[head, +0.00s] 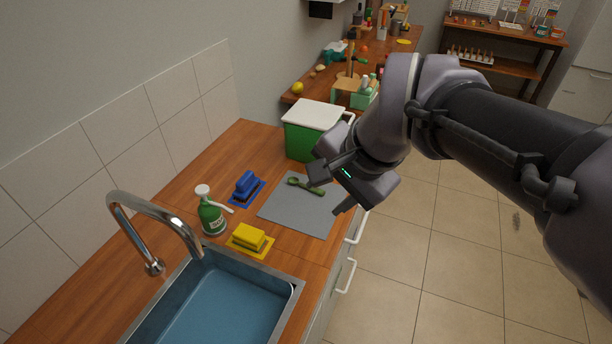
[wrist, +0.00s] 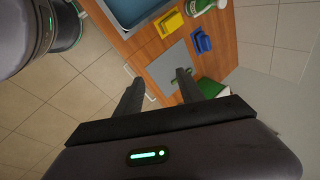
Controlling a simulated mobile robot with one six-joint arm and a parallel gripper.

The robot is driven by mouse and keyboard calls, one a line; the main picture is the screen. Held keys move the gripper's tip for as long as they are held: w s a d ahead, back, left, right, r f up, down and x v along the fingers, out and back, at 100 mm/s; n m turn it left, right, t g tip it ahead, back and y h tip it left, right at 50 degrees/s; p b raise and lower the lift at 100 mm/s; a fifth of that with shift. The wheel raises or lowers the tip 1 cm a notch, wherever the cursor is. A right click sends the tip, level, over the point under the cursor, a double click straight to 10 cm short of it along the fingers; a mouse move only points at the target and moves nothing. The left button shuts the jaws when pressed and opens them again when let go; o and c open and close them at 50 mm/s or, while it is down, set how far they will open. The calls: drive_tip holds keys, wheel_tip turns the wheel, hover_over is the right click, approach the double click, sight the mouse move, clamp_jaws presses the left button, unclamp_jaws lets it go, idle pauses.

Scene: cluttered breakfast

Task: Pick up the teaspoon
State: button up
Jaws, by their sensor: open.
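The teaspoon (head: 306,186) is green and lies on a grey mat (head: 292,216) on the wooden counter. Its bowl points left in the head view, and its handle runs right toward my gripper. My gripper (head: 331,191) is open and empty, above the mat's right side near the handle end. In the wrist view my two fingers (wrist: 158,78) are spread apart over the counter's edge and the mat (wrist: 166,68). There the right finger partly hides the spoon, and little of it can be made out.
A green bin with a white lid (head: 314,116) stands just behind the mat. A blue block (head: 246,183), a yellow sponge (head: 249,236) and a green bottle (head: 211,216) stand to the left. A sink (head: 228,302) is in front. Open floor lies right of the counter.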

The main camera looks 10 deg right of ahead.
drive_tip(key=w+d+f+m+g+p, duration=0.1)
drive_tip(key=w+d+f+m+p, duration=0.3)
drive_tip(key=w, duration=0.7)
drive_tip(key=w+d+f+m+g+b, duration=0.1)
drive_tip(key=w+d+m, duration=0.1)
drive_tip(key=w+m, duration=0.7)
drive_tip(key=w+f+m, duration=0.1)
drive_tip(key=w+f, duration=0.2)
drive_tip(key=f, duration=0.3)
drive_tip(key=w+f+y+b, duration=0.1)
drive_tip(key=w+f, duration=0.3)
drive_tip(key=f, duration=0.3)
drive_tip(key=w+a+f+m+b, duration=0.1)
drive_tip(key=w+f, duration=0.3)
drive_tip(key=f, duration=0.2)
drive_tip(key=shift+f+m, duration=0.3)
drive_tip(key=b+x, duration=0.1)
drive_tip(key=x, duration=0.2)
drive_tip(key=b+x, duration=0.1)
drive_tip(key=x, duration=0.1)
drive_tip(key=shift+w+a+f, duration=0.1)
drive_tip(key=shift+a+f, duration=0.2)
drive_tip(key=shift+r, duration=0.15)
clamp_jaws()
